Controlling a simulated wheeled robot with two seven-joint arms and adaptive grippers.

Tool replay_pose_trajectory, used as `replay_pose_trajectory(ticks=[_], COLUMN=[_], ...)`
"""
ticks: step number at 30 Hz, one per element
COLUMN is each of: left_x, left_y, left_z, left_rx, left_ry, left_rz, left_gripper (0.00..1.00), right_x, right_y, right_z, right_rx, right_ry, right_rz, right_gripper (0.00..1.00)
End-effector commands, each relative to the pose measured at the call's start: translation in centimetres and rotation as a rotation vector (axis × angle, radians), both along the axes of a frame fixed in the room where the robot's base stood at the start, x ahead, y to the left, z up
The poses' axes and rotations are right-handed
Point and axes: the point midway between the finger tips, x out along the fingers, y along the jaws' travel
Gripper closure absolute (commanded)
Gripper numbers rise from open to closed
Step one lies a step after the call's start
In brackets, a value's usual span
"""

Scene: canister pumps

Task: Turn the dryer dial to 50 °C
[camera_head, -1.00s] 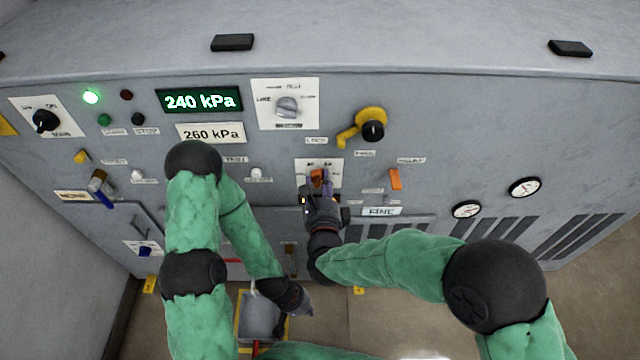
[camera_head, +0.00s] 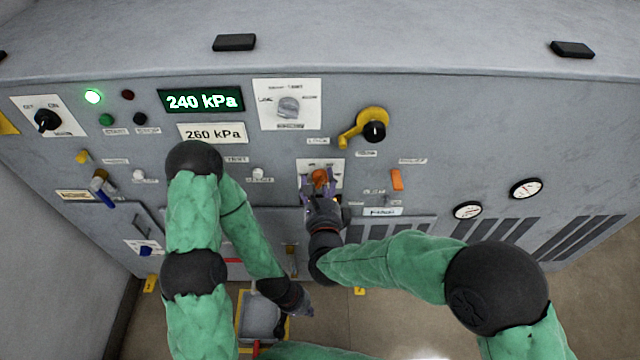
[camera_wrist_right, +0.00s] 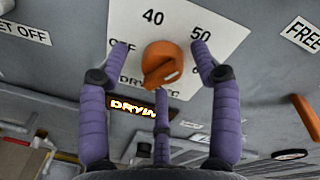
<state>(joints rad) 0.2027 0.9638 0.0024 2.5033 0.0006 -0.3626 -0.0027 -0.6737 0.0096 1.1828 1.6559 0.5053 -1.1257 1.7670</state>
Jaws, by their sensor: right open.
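The orange dryer dial (camera_head: 319,177) sits on a white plate on the grey panel. In the right wrist view the dial (camera_wrist_right: 162,62) is at the middle of its plate (camera_wrist_right: 185,18), with OFF, 40 and 50 readable around it. A short white mark shows on the dial's lower right; I cannot tell surely which number it selects. My right gripper (camera_head: 320,192) is open in front of the dial. Its purple fingers (camera_wrist_right: 160,65) are spread on both sides, apart from the dial. My left gripper (camera_head: 302,304) hangs low, away from the dial; its fingers are unclear.
A lit DRYING sign (camera_wrist_right: 138,109) is below the dial. An orange switch (camera_head: 397,180) and a yellow-and-black handle (camera_head: 366,127) lie to the dial's right. A grey selector (camera_head: 288,107) is above it. A grey bin (camera_head: 262,316) stands on the floor near my left gripper.

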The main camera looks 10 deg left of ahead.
Motion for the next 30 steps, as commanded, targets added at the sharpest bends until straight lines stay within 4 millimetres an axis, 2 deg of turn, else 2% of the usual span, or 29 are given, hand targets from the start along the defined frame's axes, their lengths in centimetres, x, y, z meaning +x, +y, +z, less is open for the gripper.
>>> replay_pose_trajectory(ticks=[5,8,21,27,30], left_x=[0.0,0.0,0.0,0.0,0.0], left_y=[0.0,0.0,0.0,0.0,0.0], left_z=[0.0,0.0,0.0,0.0,0.0], left_rx=[0.000,0.000,0.000,0.000,0.000], left_ry=[0.000,0.000,0.000,0.000,0.000], left_rz=[0.000,0.000,0.000,0.000,0.000], left_gripper=[1.00,1.00,1.00,1.00,1.00], right_x=[-0.3,-1.2,-9.0,-11.0,-11.4], right_y=[-0.1,-0.4,-2.3,-2.9,-3.0], right_z=[0.0,0.2,1.0,1.2,1.2], right_rx=[0.000,0.001,0.001,0.000,0.001], right_ry=[0.000,0.000,-0.002,0.000,-0.001], right_rz=[-0.001,-0.002,0.004,0.002,0.001], right_gripper=[0.36,0.36,0.36,0.36,0.36])
